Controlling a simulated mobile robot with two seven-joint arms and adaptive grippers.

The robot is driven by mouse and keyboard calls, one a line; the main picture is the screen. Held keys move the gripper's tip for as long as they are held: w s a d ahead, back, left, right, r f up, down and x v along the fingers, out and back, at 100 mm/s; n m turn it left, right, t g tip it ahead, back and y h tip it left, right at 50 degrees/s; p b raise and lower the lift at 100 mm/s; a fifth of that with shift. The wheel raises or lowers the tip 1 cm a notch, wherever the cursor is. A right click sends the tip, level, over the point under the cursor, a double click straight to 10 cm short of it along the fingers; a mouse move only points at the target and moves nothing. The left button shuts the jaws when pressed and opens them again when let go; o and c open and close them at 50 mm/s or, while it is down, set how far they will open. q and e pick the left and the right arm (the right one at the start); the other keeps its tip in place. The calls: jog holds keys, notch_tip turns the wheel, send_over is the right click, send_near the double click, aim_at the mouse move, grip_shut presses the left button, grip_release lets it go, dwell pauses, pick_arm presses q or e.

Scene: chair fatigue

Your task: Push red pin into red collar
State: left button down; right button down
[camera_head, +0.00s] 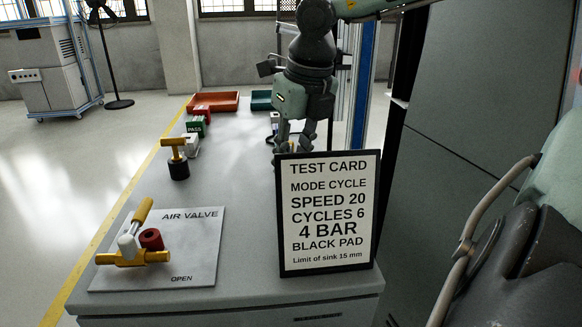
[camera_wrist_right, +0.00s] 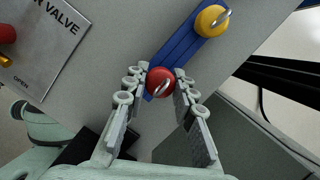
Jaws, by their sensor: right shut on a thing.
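The red pin (camera_wrist_right: 161,82), a red round head with a metal ring, is between the fingers of my right gripper (camera_wrist_right: 160,90). It is at the near end of a blue holder; I cannot tell whether it is still seated there. In the head view my right gripper (camera_head: 295,142) points down behind the test card, and the pin is hidden. The red collar (camera_head: 151,239) sits on the air valve plate (camera_head: 203,258), beside the yellow and white valve handle (camera_head: 135,232). My left gripper is not in view.
The blue holder (camera_wrist_right: 183,50) carries a yellow pin (camera_wrist_right: 211,21) at its far end. The upright test card (camera_head: 328,212) stands at the table's front right. A yellow-handled black part (camera_head: 178,168), a red tray (camera_head: 214,101) and a green tray (camera_head: 261,100) stand farther back. The table's middle is clear.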

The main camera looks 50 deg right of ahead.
jog(key=shift+r+p, duration=0.45)
jog(key=shift+r, duration=0.75)
jog(key=shift+r+p, duration=1)
jog(key=shift+r, duration=1)
